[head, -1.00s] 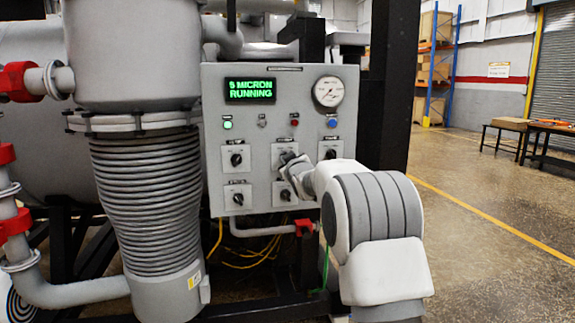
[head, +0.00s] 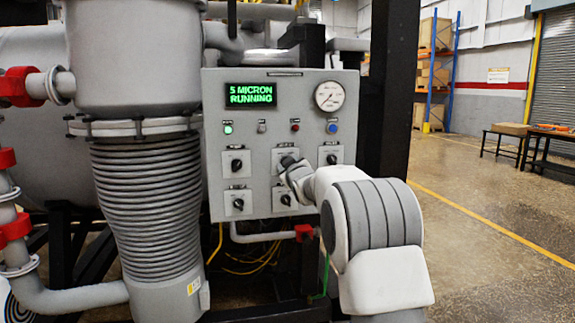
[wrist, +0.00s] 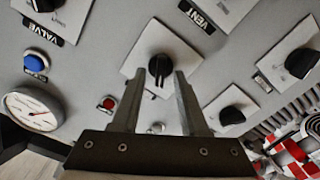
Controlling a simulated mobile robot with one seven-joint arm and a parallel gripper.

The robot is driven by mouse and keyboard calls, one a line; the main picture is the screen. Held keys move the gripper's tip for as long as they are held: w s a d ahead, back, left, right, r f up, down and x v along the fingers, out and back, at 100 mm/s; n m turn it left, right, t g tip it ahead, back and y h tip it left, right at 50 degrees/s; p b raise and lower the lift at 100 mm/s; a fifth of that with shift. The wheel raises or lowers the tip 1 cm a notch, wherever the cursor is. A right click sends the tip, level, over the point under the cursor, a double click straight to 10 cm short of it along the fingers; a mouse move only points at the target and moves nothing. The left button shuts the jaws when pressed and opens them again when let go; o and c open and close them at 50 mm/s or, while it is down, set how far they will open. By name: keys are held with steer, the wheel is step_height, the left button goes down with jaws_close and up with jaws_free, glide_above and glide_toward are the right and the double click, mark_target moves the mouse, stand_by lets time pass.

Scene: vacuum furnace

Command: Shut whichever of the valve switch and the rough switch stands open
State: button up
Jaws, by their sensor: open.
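The control panel carries several black rotary switches on pale plates. In the wrist view, the valve switch (wrist: 45,5), with its VALVE label, is partly cut off at the upper left. In the head view it is the top-right switch (head: 332,158). The rough switch cannot be picked out, as no ROUGH label is readable. My gripper (wrist: 159,75) is open, its fingertips on either side of the top-middle switch (wrist: 160,66). That switch's label is not visible; contact is unclear. In the head view my gripper (head: 290,167) partly covers that switch.
The panel (head: 218,110) also has a green display (head: 250,94) reading 5 MICRON RUNNING, a round gauge (head: 329,96) and a blue button (head: 332,128). A VENT label (wrist: 197,17) shows in the wrist view. A ribbed grey column (head: 150,200) stands left of the panel.

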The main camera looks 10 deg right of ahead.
steer(key=shift+s, duration=0.1)
steer(key=s, duration=1.7)
steer(key=shift+b, duration=0.3)
steer(key=shift+s, duration=0.1)
steer(key=s+a+f+m+g, duration=0.2)
steer(key=s+f+g, duration=0.25)
steer(key=s, duration=0.75)
steer(key=s+a+f+m+g, duration=0.15)
steer(key=s+f+g, duration=0.3)
steer(key=s, duration=0.85)
steer(key=s+a+f+m+g, duration=0.25)
steer(key=s+f, duration=0.25)
steer(key=s, duration=0.7)
step_height(320, 180, up, 15)
steer(key=s+p, duration=0.1)
steer(key=p, duration=1.4)
steer(key=shift+s+d+g, duration=0.15)
steer(key=shift+d+g, duration=0.2)
steer(key=shift+g, duration=0.1)
